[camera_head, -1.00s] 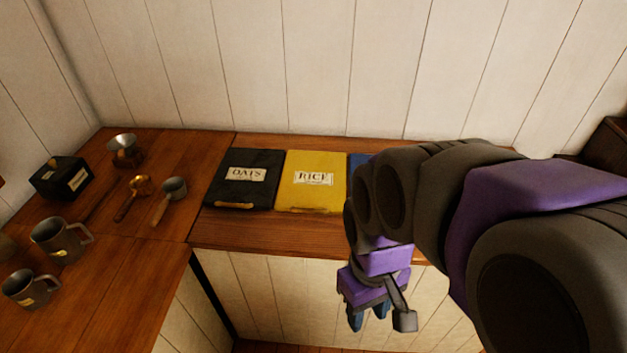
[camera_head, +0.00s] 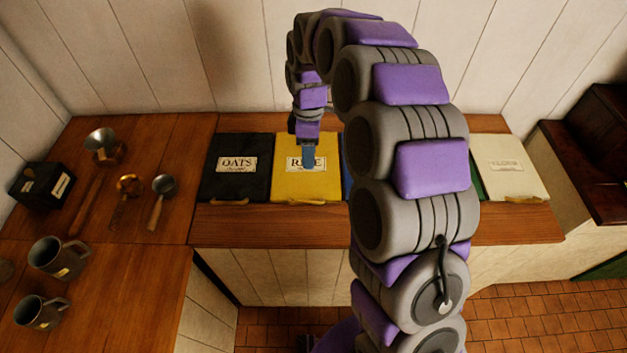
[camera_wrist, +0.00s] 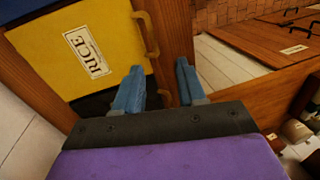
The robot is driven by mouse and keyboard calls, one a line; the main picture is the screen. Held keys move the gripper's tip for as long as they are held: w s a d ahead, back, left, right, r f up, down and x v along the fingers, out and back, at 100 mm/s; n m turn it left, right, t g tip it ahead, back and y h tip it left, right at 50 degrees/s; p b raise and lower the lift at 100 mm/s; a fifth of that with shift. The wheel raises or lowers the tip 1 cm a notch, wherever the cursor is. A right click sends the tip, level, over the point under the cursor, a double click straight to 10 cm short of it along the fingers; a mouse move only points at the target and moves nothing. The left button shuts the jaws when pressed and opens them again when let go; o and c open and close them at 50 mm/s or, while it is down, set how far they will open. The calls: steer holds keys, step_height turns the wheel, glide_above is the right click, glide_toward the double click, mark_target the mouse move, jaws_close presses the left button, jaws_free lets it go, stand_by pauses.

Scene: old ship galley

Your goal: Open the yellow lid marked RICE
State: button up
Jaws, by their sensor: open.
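The yellow lid marked RICE (camera_head: 290,183) lies flat and closed in the counter between the black OATS lid (camera_head: 236,182) and a mostly hidden blue lid. Its yellow handle (camera_head: 306,202) is at the front edge. My gripper (camera_head: 308,156) appears over the RICE lid in the head view and covers part of its label. In the wrist view the RICE lid (camera_wrist: 95,30) is at upper left with its handle (camera_wrist: 146,33) at its right edge. My gripper (camera_wrist: 160,85) is open and empty there, its blue fingers apart from the handle.
A white lid (camera_head: 507,168) is at the right, beyond a green one mostly behind my arm. Mugs (camera_head: 58,257), a black box (camera_head: 41,186) and scoops (camera_head: 158,200) stand on the left counter. A dark wooden piece (camera_head: 580,165) stands far right. The counter front strip is clear.

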steer(key=w, duration=0.2)
steer(key=b, duration=0.1)
glide_toward(309, 196)
steer(key=shift+n, duration=0.3)
steer(key=s+f, duration=0.5)
steer(key=shift+a, duration=0.1)
jaws_close()
steer(key=shift+r, duration=0.1)
stand_by(0.3)
